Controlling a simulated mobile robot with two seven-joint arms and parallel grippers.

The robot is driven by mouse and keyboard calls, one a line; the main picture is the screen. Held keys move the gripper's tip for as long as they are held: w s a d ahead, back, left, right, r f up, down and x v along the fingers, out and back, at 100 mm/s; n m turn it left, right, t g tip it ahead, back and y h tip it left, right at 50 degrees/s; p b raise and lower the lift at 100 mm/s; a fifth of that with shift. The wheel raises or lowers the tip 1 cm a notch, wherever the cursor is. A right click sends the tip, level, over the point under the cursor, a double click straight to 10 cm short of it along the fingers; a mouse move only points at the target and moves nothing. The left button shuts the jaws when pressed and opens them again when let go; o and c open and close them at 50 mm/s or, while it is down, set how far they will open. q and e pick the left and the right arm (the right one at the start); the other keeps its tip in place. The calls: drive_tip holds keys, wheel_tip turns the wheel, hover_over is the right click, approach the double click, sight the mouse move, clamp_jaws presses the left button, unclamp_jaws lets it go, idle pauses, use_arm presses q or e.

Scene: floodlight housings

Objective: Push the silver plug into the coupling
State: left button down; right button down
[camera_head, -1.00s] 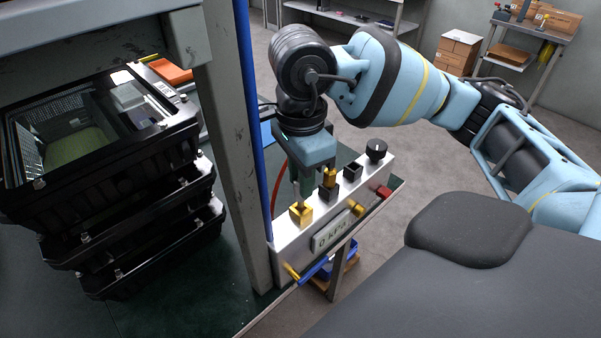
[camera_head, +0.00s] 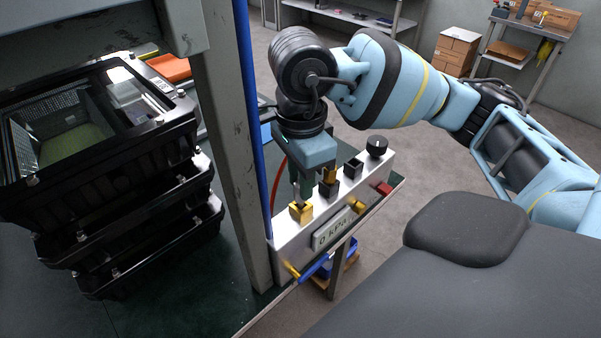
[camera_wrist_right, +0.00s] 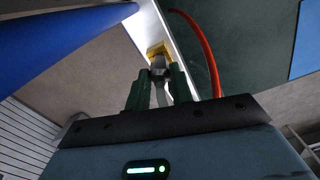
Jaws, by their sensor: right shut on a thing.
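My right gripper (camera_head: 298,190) points down at the left end of a white panel box. It is shut on the silver plug, which shows as a grey piece between the dark green fingers in the right wrist view (camera_wrist_right: 159,70). The coupling, a gold square socket (camera_head: 301,213), sits on top of the box; it also shows in the wrist view (camera_wrist_right: 158,49). The plug's lower end is at the coupling's opening; how deep it sits is hidden. My left gripper is not in view.
The white box (camera_head: 290,246) carries a black square socket (camera_head: 353,168), a black knob (camera_head: 376,147) and a display (camera_head: 332,230) reading 0 kPa. A grey post (camera_head: 222,150) with a blue edge stands close left. Black stacked housings (camera_head: 110,190) lie further left. A red hose (camera_wrist_right: 205,50) runs beside the gripper.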

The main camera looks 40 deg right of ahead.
drive_tip(key=shift+f+b, duration=0.4)
drive_tip(key=shift+f, duration=0.25)
idle(0.3)
idle(0.9)
drive_tip(key=c, duration=1.7)
unclamp_jaws()
drive_tip(key=shift+o, duration=0.6)
drive_tip(key=shift+o, duration=0.5)
drive_tip(key=o, duration=0.6)
drive_tip(key=shift+o, duration=0.3)
drive_tip(key=shift+r, duration=0.15)
